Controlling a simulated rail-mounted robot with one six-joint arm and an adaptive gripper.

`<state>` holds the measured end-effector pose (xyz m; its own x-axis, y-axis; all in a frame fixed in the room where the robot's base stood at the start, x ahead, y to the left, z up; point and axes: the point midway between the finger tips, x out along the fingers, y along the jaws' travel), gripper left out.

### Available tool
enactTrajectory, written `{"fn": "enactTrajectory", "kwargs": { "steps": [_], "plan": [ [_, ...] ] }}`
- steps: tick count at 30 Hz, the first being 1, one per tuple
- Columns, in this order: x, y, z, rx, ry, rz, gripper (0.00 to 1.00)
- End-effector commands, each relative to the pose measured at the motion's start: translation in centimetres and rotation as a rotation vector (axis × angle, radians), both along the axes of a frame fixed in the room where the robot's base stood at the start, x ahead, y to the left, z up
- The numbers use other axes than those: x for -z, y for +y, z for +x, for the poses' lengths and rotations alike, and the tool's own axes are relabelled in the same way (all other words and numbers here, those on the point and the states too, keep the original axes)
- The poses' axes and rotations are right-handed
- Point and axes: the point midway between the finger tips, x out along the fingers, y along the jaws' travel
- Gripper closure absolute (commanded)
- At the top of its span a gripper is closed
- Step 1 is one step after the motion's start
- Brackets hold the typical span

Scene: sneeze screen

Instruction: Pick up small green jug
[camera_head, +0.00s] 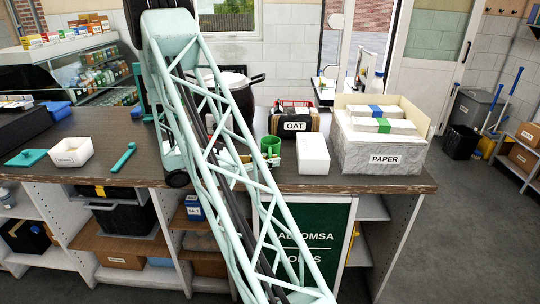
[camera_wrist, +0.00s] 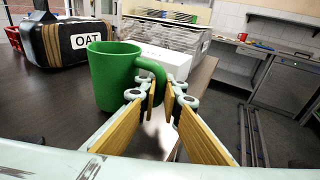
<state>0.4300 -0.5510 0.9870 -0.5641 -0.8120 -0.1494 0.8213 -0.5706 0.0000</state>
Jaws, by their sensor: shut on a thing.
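The small green jug (camera_head: 270,147) stands upright near the front edge of the dark counter, to the right of my arm in the head view. In the wrist view the green jug (camera_wrist: 110,75) fills the middle left, with its handle to the right. My gripper (camera_wrist: 161,90) has its two yellow-padded fingers on either side of the handle and is shut on it. In the head view my arm hides most of the gripper. I cannot tell whether the jug's base touches the counter.
A white block (camera_head: 313,153) stands close to the right of the jug. A dark case labelled OAT (camera_head: 295,125) is behind it. A marbled box labelled PAPER (camera_head: 382,159) is farther right. A white tub (camera_head: 72,151) and a teal utensil (camera_head: 123,158) lie left.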

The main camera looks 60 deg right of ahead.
Motion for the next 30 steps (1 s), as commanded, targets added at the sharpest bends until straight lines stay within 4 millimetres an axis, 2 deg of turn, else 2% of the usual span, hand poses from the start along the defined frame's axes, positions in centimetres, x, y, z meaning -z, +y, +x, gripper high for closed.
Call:
{"fn": "enactTrajectory", "kwargs": {
  "steps": [30],
  "plan": [
    [-3.2, 0.0, 0.0, 0.000, -0.001, -0.001, 1.00]
  ]
}}
